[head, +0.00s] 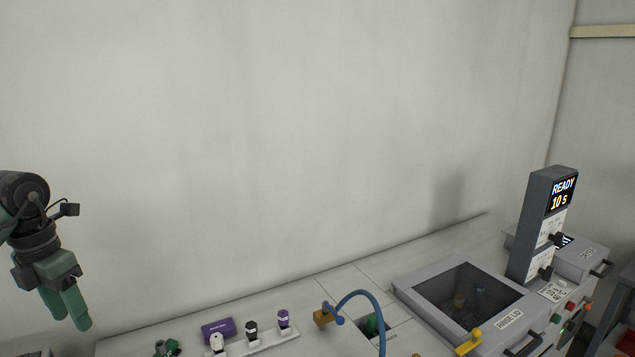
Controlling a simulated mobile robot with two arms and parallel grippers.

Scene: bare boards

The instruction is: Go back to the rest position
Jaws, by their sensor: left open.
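My left gripper (67,309) hangs at the left edge of the head view, with its green fingers pointing down. It is open and holds nothing that I can see. It is in front of the pale wall, to the left of the bench's items and apart from them. My right gripper does not show in the head view.
A pale bench (372,268) runs along the wall. It bears a purple box (218,329), a white rack (262,343) with several small capped items, a blue hose (367,294) and a grey lidded machine (408,287). A display post (541,225) reads "READY 10 s".

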